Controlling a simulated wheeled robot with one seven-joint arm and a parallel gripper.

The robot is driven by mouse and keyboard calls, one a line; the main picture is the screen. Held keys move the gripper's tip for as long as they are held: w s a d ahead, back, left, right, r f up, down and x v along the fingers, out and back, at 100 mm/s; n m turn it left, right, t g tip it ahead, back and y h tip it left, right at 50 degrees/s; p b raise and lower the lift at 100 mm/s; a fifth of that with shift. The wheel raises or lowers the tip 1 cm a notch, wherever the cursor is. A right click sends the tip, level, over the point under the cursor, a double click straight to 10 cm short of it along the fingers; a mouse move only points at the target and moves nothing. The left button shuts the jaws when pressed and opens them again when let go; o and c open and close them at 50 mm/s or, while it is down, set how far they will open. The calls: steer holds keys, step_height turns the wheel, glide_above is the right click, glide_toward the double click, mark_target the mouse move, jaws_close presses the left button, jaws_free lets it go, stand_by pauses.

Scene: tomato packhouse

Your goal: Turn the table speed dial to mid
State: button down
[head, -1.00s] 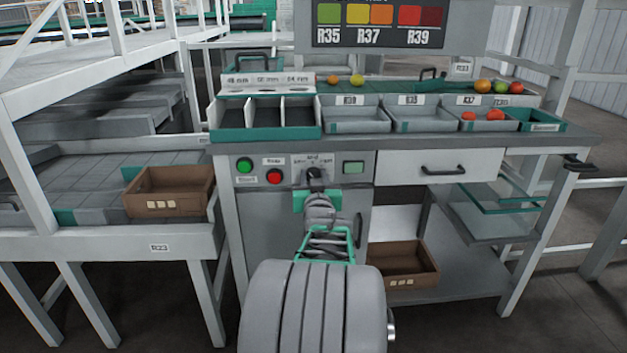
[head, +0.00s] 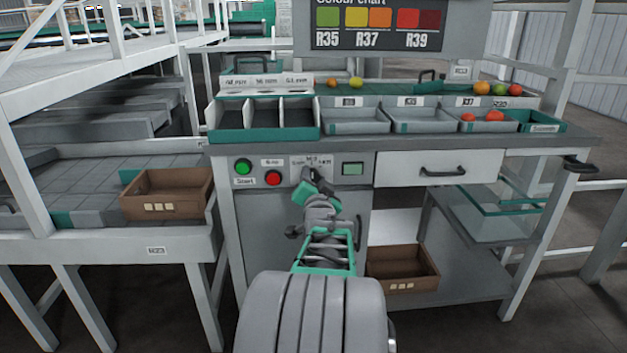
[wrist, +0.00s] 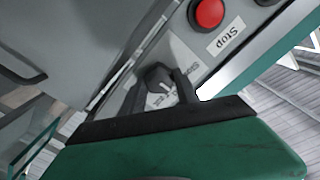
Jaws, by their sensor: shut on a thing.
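The table speed dial (wrist: 158,76) is a small black knob on the grey control panel, with a pale label around it. My gripper (wrist: 157,91) is shut on the dial, with a dark finger on either side of it in the wrist view. In the head view my gripper (head: 315,181) is at the panel, tilted, and hides most of the dial. The label's scale words are partly covered and too blurred to read, so I cannot tell which setting the dial points at.
Left of the dial are the red stop button (head: 274,178) and the green start button (head: 243,166). A small greenish display (head: 353,168) is to its right, then a drawer (head: 405,168). Sorting trays (head: 356,127) stand on the bench above. A brown crate (head: 168,207) is at left.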

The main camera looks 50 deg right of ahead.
stand_by(0.4)
steer(key=c, duration=0.9)
jaws_free()
steer(key=p+v, duration=0.2)
steer(key=v, duration=0.6)
steer(key=shift+w, duration=0.1)
